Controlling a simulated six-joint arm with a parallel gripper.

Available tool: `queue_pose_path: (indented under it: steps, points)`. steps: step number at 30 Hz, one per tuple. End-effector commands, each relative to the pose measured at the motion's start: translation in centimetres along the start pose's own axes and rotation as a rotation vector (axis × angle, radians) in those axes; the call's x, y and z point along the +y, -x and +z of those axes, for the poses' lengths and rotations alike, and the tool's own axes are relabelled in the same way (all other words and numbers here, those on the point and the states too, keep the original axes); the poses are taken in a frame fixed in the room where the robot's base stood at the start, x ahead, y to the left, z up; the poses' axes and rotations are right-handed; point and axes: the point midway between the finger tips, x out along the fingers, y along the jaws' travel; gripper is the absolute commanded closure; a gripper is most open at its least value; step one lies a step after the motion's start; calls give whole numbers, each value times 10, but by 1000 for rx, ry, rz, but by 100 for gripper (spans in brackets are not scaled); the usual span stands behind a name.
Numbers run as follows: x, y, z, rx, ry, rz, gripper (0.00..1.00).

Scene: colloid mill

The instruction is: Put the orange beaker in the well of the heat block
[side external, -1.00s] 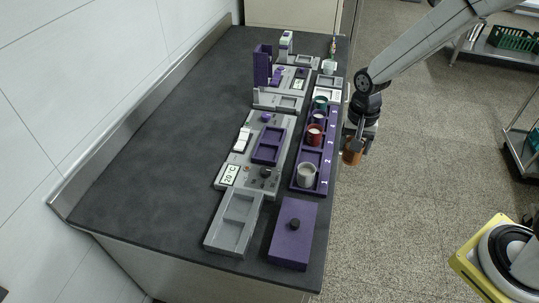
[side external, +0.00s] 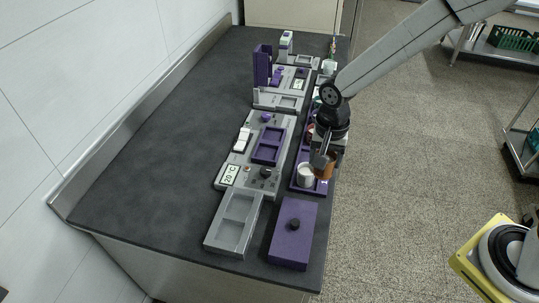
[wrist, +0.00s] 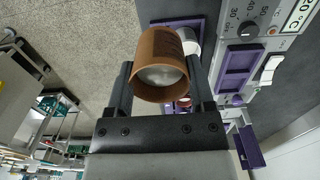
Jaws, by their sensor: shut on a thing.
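The orange beaker (side external: 327,167) is held by my gripper (side external: 321,158) over the right edge of the counter, close to the white beaker. The heat block appears to be the grey unit (side external: 225,180) with a 20 °C display, a knob and a purple two-part recess (side external: 267,145). The recess looks empty. It lies to the left of my gripper. The recess also shows in the wrist view (wrist: 238,68).
A purple numbered rack (side external: 298,188) holds a white beaker (side external: 305,174) and others partly hidden by my arm. A purple block with a black knob (side external: 290,245) and a grey tray (side external: 232,225) are at the near end. A tall purple part (side external: 262,66) stands farther back. The counter's left side is clear.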

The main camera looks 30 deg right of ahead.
Motion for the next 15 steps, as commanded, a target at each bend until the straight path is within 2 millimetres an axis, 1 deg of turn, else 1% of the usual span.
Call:
queue_pose_path:
  steps: [1, 3, 9, 12, 15]
  points:
    - [-10, 1, 14, 0, 7, -1, 91]
    - [-21, 2, 29, 0, 5, -1, 91]
    - [-45, 5, 73, 0, -1, -2, 91]
    - [-52, 6, 90, -1, -4, -1, 91]
    - [-56, 7, 101, -1, -7, 0, 91]
